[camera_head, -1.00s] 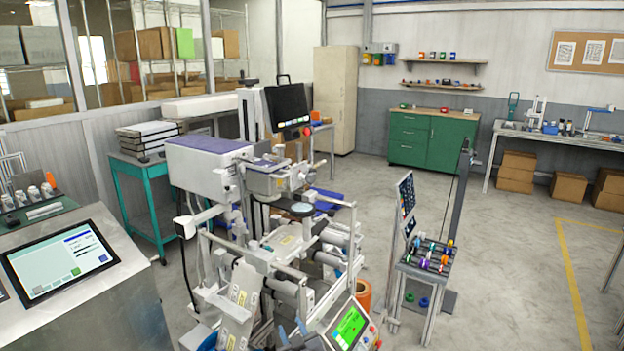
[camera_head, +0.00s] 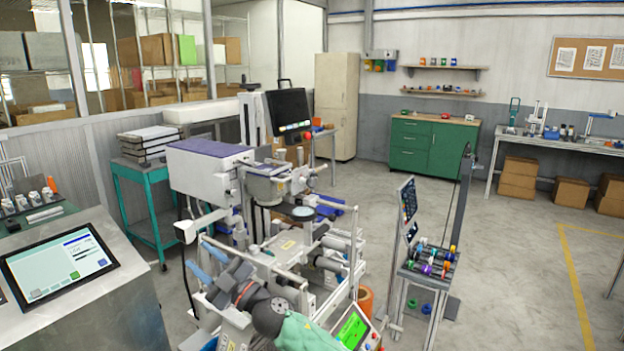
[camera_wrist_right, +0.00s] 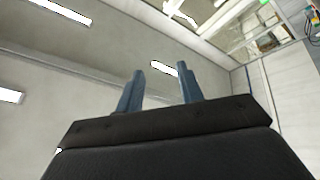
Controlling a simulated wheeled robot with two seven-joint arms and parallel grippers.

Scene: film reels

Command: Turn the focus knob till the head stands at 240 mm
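The machine's head looks like the grey box with a purple top (camera_head: 208,160), beside a pale upright column (camera_head: 252,118). A small dark handle or knob (camera_head: 250,84) tops this column; I cannot tell if it is the focus knob. No millimetre scale is readable. My right gripper (camera_head: 206,262) is in front of the machine, below and apart from the head. Its two blue fingers are spread with nothing between them. In the right wrist view the gripper (camera_wrist_right: 160,88) points towards ceiling and wall, also open and empty. My left gripper is not in view.
A console with a touchscreen (camera_head: 60,262) stands at the left. A dark monitor (camera_head: 288,108) is behind the head. Rollers and rails of the machine lie around my right arm. A rack of coloured spools (camera_head: 430,262) stands right of it. The floor further right is clear.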

